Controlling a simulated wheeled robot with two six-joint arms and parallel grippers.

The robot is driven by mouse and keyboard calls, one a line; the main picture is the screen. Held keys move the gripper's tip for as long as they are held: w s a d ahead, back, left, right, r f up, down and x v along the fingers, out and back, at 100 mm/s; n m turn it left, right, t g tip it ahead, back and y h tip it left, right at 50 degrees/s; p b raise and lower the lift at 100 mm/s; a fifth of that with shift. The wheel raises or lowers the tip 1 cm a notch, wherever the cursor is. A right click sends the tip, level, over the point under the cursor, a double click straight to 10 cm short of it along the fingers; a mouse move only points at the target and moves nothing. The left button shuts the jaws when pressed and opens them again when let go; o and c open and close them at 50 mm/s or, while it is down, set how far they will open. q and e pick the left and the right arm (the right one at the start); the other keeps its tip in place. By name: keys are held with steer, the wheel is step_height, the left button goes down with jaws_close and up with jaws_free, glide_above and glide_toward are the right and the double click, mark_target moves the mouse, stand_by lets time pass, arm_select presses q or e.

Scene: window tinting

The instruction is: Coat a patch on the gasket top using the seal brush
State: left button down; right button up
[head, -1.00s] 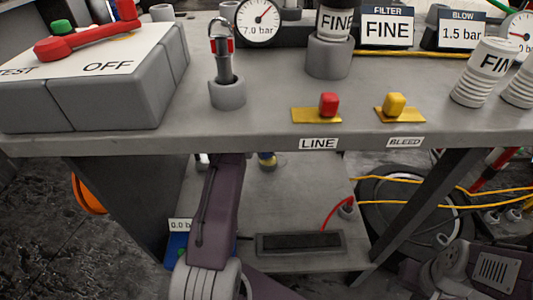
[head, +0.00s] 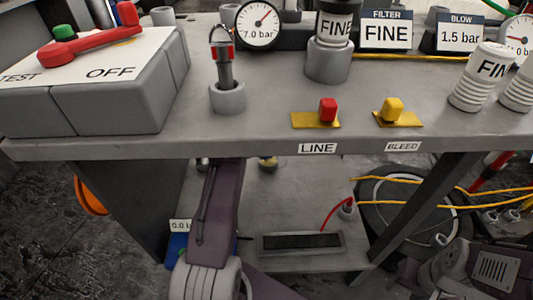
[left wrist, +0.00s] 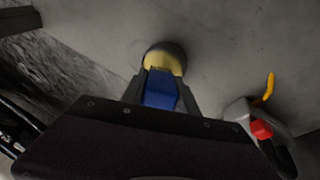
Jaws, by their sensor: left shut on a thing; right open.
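In the left wrist view my left gripper (left wrist: 162,88) is shut on the seal brush (left wrist: 160,92), which has a blue handle, a yellow band and a dark round tip. The tip is in front of a grey surface; I cannot tell whether they touch. In the head view my left arm reaches in under the bench top, which hides the gripper. A small yellow and dark end, likely the brush (head: 267,162), shows just below the bench edge. I cannot pick out the gasket. I see no fingers of my right gripper.
The grey bench top (head: 180,147) overhangs the lower shelf (head: 300,215). On it stand a tool in a grey cup (head: 228,98), red (head: 328,110) and yellow (head: 392,110) valve knobs, and a red lever (head: 85,38). Yellow cables (head: 450,205) lie at the right.

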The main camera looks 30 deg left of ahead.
arm_select(q)
step_height(320, 180, up, 7)
steer(key=p, duration=0.5)
steer(key=shift+f, duration=0.2)
